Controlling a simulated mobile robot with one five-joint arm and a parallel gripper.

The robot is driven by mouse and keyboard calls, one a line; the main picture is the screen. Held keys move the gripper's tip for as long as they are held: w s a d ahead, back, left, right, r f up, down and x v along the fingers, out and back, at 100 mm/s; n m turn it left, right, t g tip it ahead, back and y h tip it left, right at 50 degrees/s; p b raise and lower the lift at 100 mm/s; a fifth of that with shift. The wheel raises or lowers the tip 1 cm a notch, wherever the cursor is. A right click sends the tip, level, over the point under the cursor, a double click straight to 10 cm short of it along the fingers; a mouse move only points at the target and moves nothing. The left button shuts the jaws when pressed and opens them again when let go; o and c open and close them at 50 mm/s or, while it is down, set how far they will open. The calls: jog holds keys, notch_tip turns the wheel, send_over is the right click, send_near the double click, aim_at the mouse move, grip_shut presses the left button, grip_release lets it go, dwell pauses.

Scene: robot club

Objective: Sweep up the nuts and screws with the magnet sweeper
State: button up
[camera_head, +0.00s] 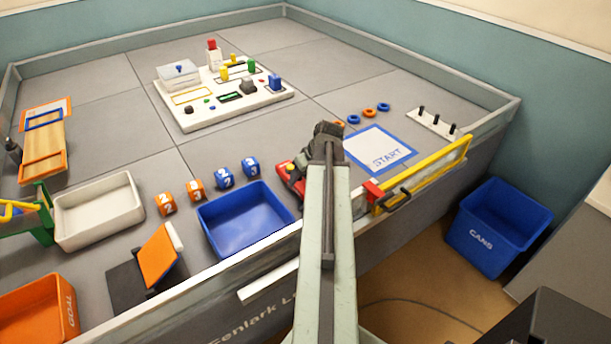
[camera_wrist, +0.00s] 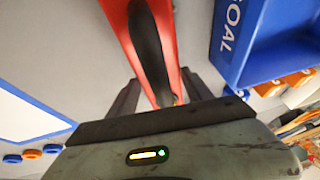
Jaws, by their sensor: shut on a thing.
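The magnet sweeper, a red body (camera_wrist: 119,18) with a black handle, lies between my gripper's fingers (camera_wrist: 160,98) in the wrist view. My gripper is shut on it. In the head view a red and dark part, apparently the sweeper (camera_head: 290,177), shows just left of my arm, beside the blue tray (camera_head: 245,222); my arm hides the rest. I cannot tell whether the sweeper touches the table. The blue tray, lettered GOAL, is at upper right in the wrist view (camera_wrist: 262,62). I can make out no nuts or screws in either view.
Number blocks (camera_head: 223,177) stand behind the blue tray, a white tray (camera_head: 98,232) to its left. A START sheet (camera_head: 380,150), small rings (camera_head: 368,113) and a yellow-framed barrier (camera_head: 428,172) are right of my arm. A board with colored parts (camera_head: 220,115) stands farther back.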

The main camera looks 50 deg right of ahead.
jog(key=shift+w+a, duration=0.2)
jog(key=shift+a, duration=0.55)
jog(key=shift+r+p, duration=0.3)
notch_tip(320, 180, up, 11)
jog(key=p, duration=1.1)
jog(key=shift+r, duration=0.2)
